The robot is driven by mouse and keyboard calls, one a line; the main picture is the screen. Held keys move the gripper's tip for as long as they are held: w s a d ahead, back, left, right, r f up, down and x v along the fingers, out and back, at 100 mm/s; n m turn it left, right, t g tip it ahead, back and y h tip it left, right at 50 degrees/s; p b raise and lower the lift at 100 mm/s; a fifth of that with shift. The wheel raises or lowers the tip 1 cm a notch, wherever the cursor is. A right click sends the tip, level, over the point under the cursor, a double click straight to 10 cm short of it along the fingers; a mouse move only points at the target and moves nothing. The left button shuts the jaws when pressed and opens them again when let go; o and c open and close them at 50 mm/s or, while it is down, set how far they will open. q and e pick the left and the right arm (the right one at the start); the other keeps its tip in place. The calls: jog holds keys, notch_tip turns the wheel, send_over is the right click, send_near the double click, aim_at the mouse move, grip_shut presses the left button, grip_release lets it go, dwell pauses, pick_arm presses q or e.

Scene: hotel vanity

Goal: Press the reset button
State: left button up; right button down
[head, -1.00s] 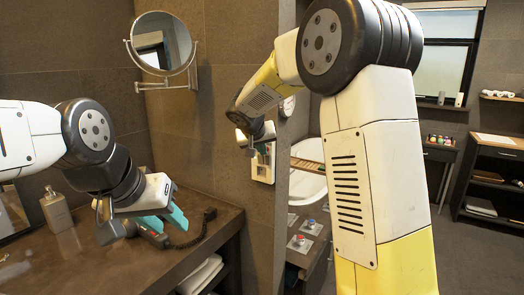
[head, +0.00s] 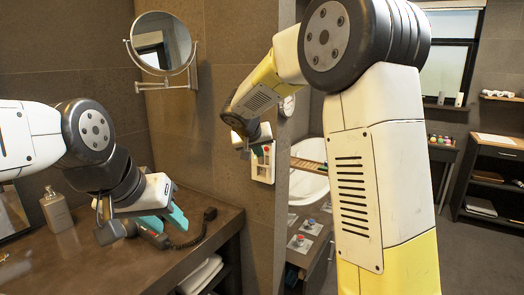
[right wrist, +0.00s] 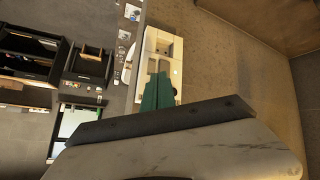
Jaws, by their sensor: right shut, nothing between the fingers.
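A pale panel (head: 262,172) is fixed on the tiled wall edge. In the head view it shows a small red spot and a green part, too small to tell which is the reset button. In the right wrist view the panel (right wrist: 174,48) lies just beyond my right gripper (right wrist: 157,80), whose green fingers are together and empty and cover its lower part. In the head view my right gripper (head: 258,155) is at the panel's upper left; contact cannot be told. My left gripper (head: 168,216) hangs over the counter, teal fingers showing; its opening is unclear.
A dark counter (head: 110,265) holds a soap dispenser (head: 56,210) and a black corded device (head: 207,215) near my left gripper. A round mirror (head: 162,45) is on the wall above.

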jog(key=s+a, duration=0.1)
jog(key=s, duration=0.1)
jog(key=s+a, duration=0.1)
jog(key=shift+s+a, duration=0.3)
jog(key=shift+s, duration=0.05)
jog(key=shift+d, duration=0.1)
dwell(0.6)
jog(key=s+d+g+y, duration=0.2)
jog(key=s+d, duration=0.4)
jog(key=s, duration=0.5)
jog(key=s+d+g+y, duration=0.1)
jog(key=s+d+y, duration=0.1)
jog(key=s+d, duration=0.75)
jog(key=s+a+y, duration=0.1)
jog(key=s+a, duration=0.3)
jog(key=s, duration=0.6)
jog(key=shift+s+f, duration=0.4)
jog(key=shift+f, duration=0.05)
